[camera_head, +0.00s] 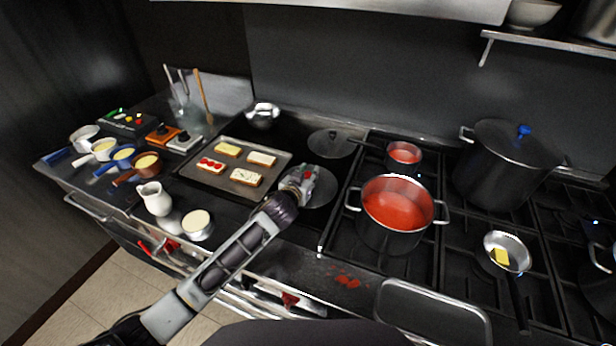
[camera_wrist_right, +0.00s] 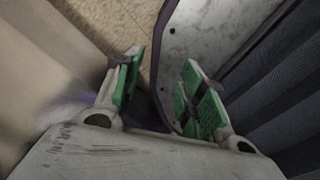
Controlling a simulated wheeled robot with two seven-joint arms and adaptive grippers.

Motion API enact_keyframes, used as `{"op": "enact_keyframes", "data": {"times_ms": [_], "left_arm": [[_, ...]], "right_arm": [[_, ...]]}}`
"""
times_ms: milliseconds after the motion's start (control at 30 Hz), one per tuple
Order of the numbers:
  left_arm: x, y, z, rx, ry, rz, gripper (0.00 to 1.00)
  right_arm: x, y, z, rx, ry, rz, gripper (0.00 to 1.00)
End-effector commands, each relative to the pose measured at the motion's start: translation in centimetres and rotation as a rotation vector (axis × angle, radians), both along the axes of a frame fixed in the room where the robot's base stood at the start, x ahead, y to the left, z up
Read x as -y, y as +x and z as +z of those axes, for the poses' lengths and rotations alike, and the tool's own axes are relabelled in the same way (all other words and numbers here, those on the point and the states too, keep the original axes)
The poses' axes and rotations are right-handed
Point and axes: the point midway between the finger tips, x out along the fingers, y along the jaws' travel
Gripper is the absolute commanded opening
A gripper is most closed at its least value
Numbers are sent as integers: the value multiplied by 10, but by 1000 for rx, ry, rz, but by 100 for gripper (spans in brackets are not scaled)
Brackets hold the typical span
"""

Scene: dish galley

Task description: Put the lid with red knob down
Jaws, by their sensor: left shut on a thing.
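The round lid (camera_head: 322,190) shows in the head view on the dark counter area right of the baking tray, close to the stove's left edge. My left gripper (camera_head: 302,176) is shut on its red knob and hides part of the knob and the lid's left side. The lid looks flat and at or just above the surface; I cannot tell whether it touches. In the right wrist view my right gripper (camera_wrist_right: 163,82) is open, with green pads apart and nothing between them.
A pot of red sauce (camera_head: 397,204) stands on the stove close right of the lid. The baking tray (camera_head: 217,189) with topped bread slices is at left. A white pitcher (camera_head: 154,198) and small bowl (camera_head: 197,225) stand near the front edge.

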Motion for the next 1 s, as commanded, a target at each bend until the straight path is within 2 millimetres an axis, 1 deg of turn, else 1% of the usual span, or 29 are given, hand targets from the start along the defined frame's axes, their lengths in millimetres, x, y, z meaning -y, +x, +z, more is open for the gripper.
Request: {"op": "enact_keyframes", "data": {"times_ms": [133, 567, 600, 733, 1000], "left_arm": [[1, 0, -7, 3, -2, -3, 0], [1, 0, -11, 2, -1, -2, 0], [1, 0, -11, 1, -1, -2, 32], [1, 0, -11, 1, -1, -2, 49], [1, 0, -11, 1, -1, -2, 50]], "right_arm": [[-2, 0, 0, 0, 2, 0, 40], [-3, 0, -2, 0, 3, -1, 40], [-3, 0, -1, 0, 3, -1, 40], [-3, 0, -1, 0, 3, -1, 40], [-3, 0, -1, 0, 3, -1, 40]]}}
